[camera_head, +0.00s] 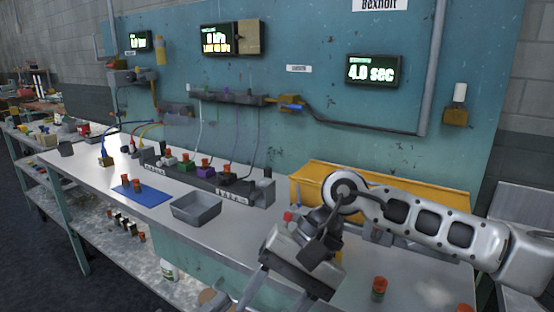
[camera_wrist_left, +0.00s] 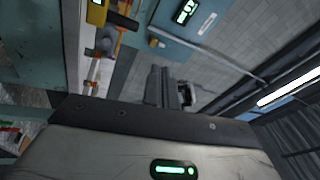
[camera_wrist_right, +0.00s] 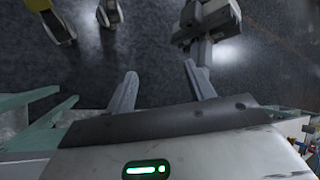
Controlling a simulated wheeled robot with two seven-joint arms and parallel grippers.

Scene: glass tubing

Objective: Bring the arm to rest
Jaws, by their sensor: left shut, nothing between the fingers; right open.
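My left gripper (camera_wrist_left: 168,88) is shut and empty in the left wrist view. Its fingers lie together, and beyond them are the grey brick wall and the right edge of the teal panel. My right gripper (camera_wrist_right: 160,82) is open and empty in the right wrist view. Its fingers stand well apart above the dark floor, beside teal bench framing. In the head view, jointed arm parts and a hand of mine cover the lower right, in front of the yellow tray (camera_head: 318,178). They overlap there, so finger details are hard to make out.
The bench carries a grey bin (camera_head: 196,210), a blue mat (camera_head: 150,199) with orange-capped pieces, and a dark rack (camera_head: 205,186). An orange-capped vial (camera_head: 379,288) stands near my arm. The teal panel (camera_head: 300,110) rises behind. Bare bench top shows around the bin.

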